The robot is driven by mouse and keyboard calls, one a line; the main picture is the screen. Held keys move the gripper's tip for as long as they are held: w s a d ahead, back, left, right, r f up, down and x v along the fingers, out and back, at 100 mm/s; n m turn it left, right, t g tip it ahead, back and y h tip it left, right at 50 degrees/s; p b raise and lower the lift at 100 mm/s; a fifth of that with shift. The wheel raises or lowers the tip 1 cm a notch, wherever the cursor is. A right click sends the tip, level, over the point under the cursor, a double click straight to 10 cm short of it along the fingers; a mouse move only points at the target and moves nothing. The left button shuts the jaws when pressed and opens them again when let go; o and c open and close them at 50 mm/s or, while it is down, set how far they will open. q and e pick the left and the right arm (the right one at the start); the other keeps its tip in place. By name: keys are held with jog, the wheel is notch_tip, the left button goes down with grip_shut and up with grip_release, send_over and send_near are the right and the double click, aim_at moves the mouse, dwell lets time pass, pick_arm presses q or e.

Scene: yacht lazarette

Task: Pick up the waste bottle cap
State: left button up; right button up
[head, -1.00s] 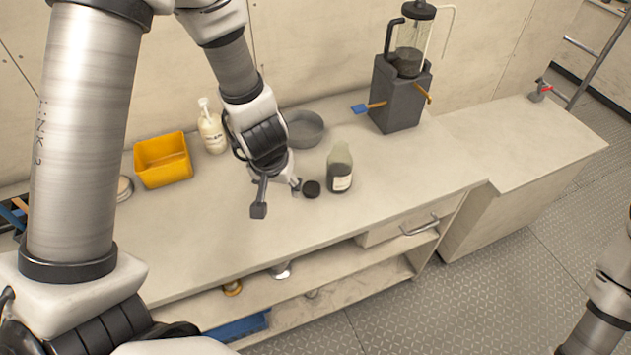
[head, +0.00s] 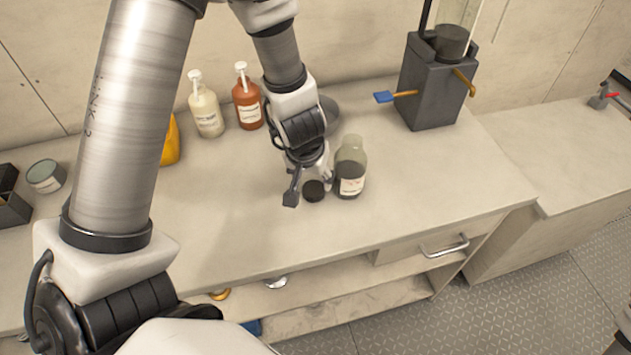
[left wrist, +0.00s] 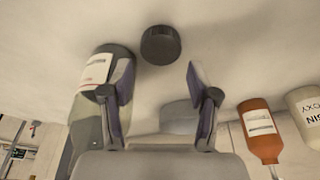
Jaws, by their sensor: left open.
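The black bottle cap (head: 314,190) lies on the pale countertop beside the waste bottle (head: 350,168), a clear bottle with dark contents and a white label. My left gripper (head: 306,186) is open just above and behind the cap, its fingers pointing down toward the counter. In the left wrist view the cap (left wrist: 160,45) sits ahead of the gap between the open fingertips (left wrist: 158,82), with nothing between them. The bottle (left wrist: 95,85) stands close beside one finger in that view and is partly covered by it.
A cream pump bottle (head: 206,108) and a red-brown pump bottle (head: 247,104) stand at the back. A grey bowl (head: 330,112) is partly hidden behind my left arm. A dark grey box-shaped device (head: 435,85) stands right. The counter (head: 230,225) in front is clear.

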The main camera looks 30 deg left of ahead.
aim_at(314, 188)
pick_arm(q)
jog(key=b+x, duration=0.3)
jog(key=x, duration=0.2)
jog(key=shift+s, duration=0.2)
jog(key=shift+w, duration=0.25)
jog(key=shift+s, duration=0.1)
jog(key=c, duration=0.4)
jog(key=shift+s+r, duration=0.15)
jog(key=shift+p, duration=0.3)
